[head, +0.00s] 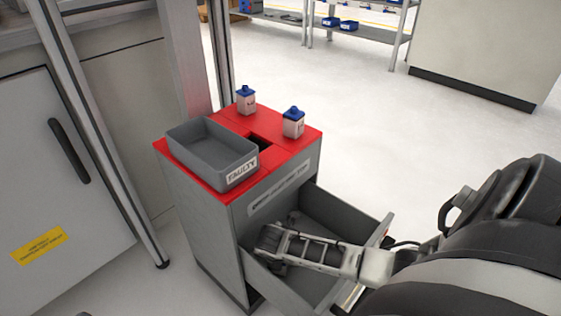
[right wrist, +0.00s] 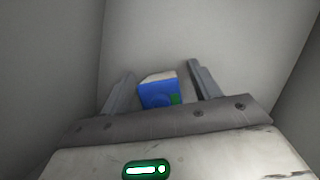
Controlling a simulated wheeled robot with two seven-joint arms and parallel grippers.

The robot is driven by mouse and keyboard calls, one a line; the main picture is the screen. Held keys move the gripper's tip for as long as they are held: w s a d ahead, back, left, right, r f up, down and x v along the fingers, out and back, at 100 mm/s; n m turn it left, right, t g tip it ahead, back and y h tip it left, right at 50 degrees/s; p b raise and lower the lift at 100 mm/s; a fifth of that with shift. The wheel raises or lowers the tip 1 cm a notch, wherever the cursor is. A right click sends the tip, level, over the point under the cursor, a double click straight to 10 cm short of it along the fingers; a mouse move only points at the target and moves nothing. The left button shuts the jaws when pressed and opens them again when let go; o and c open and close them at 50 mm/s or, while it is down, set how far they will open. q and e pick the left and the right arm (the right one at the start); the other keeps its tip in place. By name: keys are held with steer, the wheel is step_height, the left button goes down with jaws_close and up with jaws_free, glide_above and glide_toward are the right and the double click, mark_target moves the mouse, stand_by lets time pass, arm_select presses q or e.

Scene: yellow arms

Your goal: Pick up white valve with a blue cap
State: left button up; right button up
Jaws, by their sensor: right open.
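In the right wrist view, a small item with a blue top (right wrist: 157,95) and a pale side lies in a grey drawer, between the two fingers of my right gripper (right wrist: 162,70). The fingers stand apart on either side of it; whether they touch it I cannot tell. In the head view my right gripper (head: 268,243) reaches down into the open drawer (head: 335,215), and the item there is not clearly visible. Two white valves with blue caps stand upright on the red cabinet top, one at the back (head: 246,103) and one at the right (head: 293,124). My left gripper is not in view.
A grey bin labelled FAULTY (head: 212,153) sits empty on the left of the red top (head: 296,155). A dark square opening (head: 258,141) lies beside it. The drawer walls are close around my right gripper. A metal post (head: 103,130) stands left of the cabinet.

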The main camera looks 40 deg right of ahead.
steer(key=shift+r, duration=0.1)
steer(key=c, duration=1.1)
steer(key=shift+r, duration=0.15)
